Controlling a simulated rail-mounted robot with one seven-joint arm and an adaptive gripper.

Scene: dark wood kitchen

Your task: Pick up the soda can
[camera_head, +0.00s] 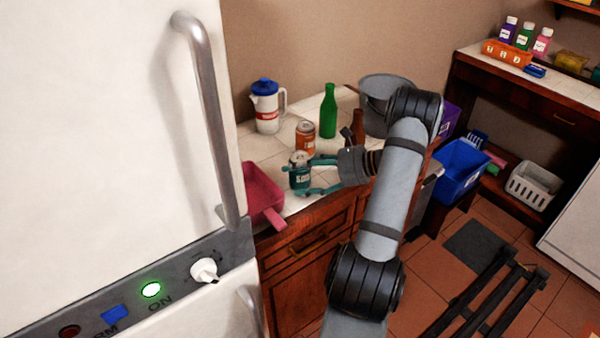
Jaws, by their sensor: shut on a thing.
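I cannot tell whether the teal can touches the counter.
A pink dustpan-like container (262,191) lies left of the teal can. A white jug with blue lid (266,108), a green bottle (328,112) and a grey bucket (374,92) stand behind. A large white appliance (100,120) with a handle fills the left.

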